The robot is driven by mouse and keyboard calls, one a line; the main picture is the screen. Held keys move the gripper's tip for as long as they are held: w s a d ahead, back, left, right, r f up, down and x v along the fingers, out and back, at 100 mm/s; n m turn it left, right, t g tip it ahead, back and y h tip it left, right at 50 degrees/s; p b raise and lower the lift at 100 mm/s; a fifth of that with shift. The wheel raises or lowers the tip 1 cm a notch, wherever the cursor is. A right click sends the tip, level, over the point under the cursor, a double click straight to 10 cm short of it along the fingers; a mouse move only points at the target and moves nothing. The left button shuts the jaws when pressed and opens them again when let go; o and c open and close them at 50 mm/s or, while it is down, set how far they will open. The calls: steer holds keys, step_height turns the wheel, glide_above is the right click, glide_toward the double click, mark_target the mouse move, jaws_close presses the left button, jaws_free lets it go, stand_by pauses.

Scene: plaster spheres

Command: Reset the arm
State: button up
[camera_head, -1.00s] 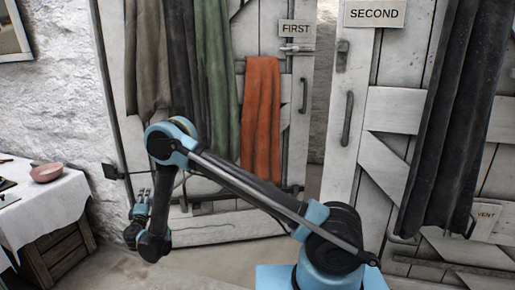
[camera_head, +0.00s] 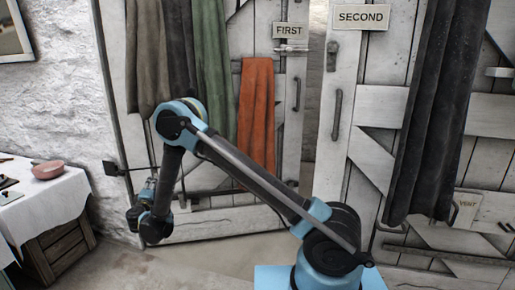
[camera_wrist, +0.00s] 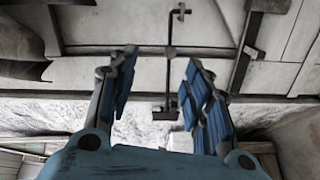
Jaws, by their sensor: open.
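My arm (camera_head: 255,180) reaches left from its blue base, with its elbow raised and its forearm hanging down in front of the white plank doors. My gripper (camera_head: 149,185) is at the low left in the head view, partly hidden behind my wrist. In the wrist view my gripper (camera_wrist: 160,95) shows two blue-padded fingers spread wide apart. Nothing is between them. Beyond them are pale planks and dark metal door fittings.
A door marked FIRST (camera_head: 290,31) has cloths hanging on it, one of them orange (camera_head: 256,115). A door marked SECOND (camera_head: 361,17) stands to its right, with a dark curtain (camera_head: 430,110). A white-clothed table (camera_head: 50,205) with a pink bowl (camera_head: 47,170) is at the left. Bare floor lies between.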

steer(key=w+d+r+m+g+h, duration=0.15)
steer(key=w+d+r, duration=0.25)
steer(key=d, duration=0.4)
steer(key=w+d+r+m+g+h, duration=0.1)
steer(key=w+d+r+m+h, duration=0.2)
steer(key=d, duration=0.5)
steer(key=w+d+r+m+g+h, duration=0.1)
steer(key=w+d+r, duration=0.3)
steer(key=d+r, duration=0.25)
steer(key=s+d+r+m+g+h, duration=0.1)
steer(key=s+d+r+m+g, duration=0.15)
steer(key=d, duration=0.95)
steer(key=s+d+r+m+g+h, duration=0.1)
steer(key=d+r+g, duration=0.15)
steer(key=d, duration=0.95)
steer(key=s+d+m+g, duration=0.4)
steer(key=s+d, duration=1.4)
steer(key=d, duration=0.1)
steer(key=s+d+f+m+g+y, duration=0.1)
steer(key=s+f, duration=0.3)
steer(key=s, duration=0.6)
steer(key=s+d+f+m+g+y, duration=0.2)
steer(key=s+f+m+y, duration=0.1)
steer(key=s, duration=0.8)
steer(key=shift+x, duration=0.8)
